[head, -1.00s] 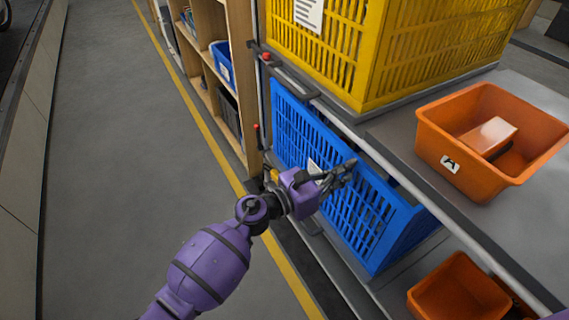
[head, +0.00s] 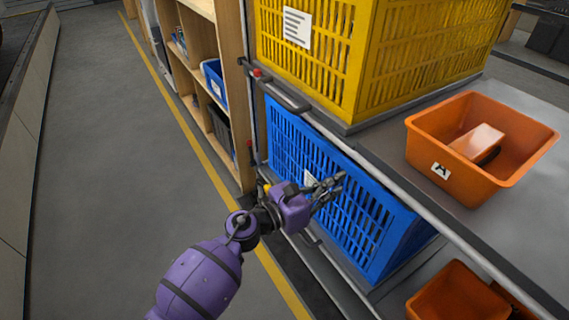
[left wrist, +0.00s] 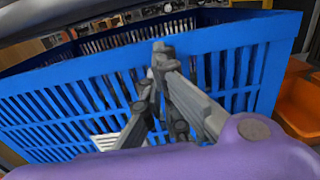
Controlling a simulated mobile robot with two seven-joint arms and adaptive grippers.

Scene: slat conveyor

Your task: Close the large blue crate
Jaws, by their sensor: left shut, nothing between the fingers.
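The large blue crate (head: 380,235) stands on the lower level of the rack, below the yellow crate. Its slatted front and right side show, and part of it sticks out past the edge of the upper shelf. A white label (head: 310,181) is on its front. In the left wrist view the blue crate (left wrist: 235,65) fills the middle, with its open top rim and far wall visible. My left gripper (head: 338,184) is shut and empty, in front of the crate's slatted front. Its fingers (left wrist: 155,75) overlap that front in the wrist view; contact is unclear. My right gripper is out of view.
A yellow crate (head: 310,60) stands above on the upper level. An orange bin (head: 450,185) holding a box sits on the grey shelf; more orange bins (head: 455,295) are lower. A wooden shelf (head: 225,25) stands behind. The floor (head: 90,150) at left is clear.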

